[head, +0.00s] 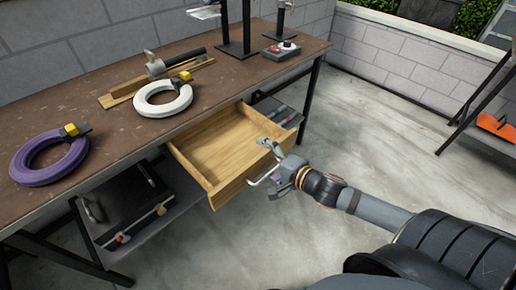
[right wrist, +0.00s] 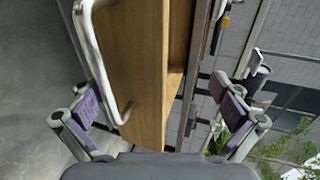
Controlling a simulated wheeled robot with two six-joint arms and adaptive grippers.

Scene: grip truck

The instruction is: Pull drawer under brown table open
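The brown table (head: 110,100) has a light wooden drawer (head: 215,150) under its top, which stands pulled out, empty inside. Its metal handle (head: 262,178) is on the front panel, partly hidden by my right gripper (head: 272,166). In the right wrist view, the drawer's wooden front edge (right wrist: 138,70) lies between the spread fingers, and the handle (right wrist: 95,55) is near the left finger. My right gripper is open; I cannot tell whether a finger touches the handle. My left gripper is not in view.
A purple ring (head: 50,172), a white ring (head: 163,112) and a clamp-like tool (head: 165,64) lie on the tabletop. A black case (head: 125,215) sits on the lower shelf. Concrete floor is clear right of the table. An orange item (head: 497,127) is on a rack at right.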

